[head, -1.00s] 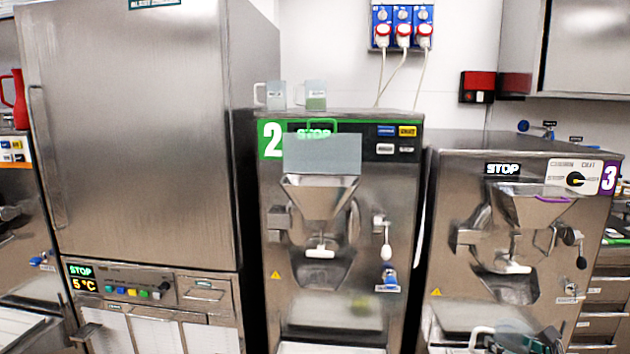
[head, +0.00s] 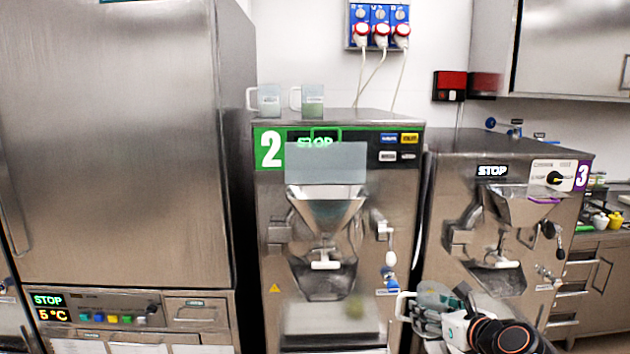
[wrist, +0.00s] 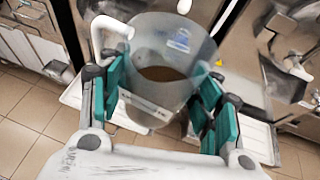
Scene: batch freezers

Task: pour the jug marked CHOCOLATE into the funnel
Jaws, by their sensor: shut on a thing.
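My gripper (wrist: 165,90) is shut on a clear jug (wrist: 172,55) with its green pads on either side. In the wrist view the jug has a white handle at upper left and brown contents low inside. Its labels are too blurred to read. In the head view my gripper (head: 440,312) and the jug (head: 432,296) are at lower right, in front of and below machine 3. A steel funnel (head: 325,212) is on machine 2, up and left of the jug. Another steel funnel (head: 522,207) is on machine 3, up and right.
Machine 2 (head: 408,180) has two more clear jugs on top, one left (head: 268,101) and one right (head: 312,101). A pale translucent panel (head: 326,162) is above its funnel. Machine 3 (head: 455,180) stands close on its right. A tall steel cabinet (head: 110,150) stands left.

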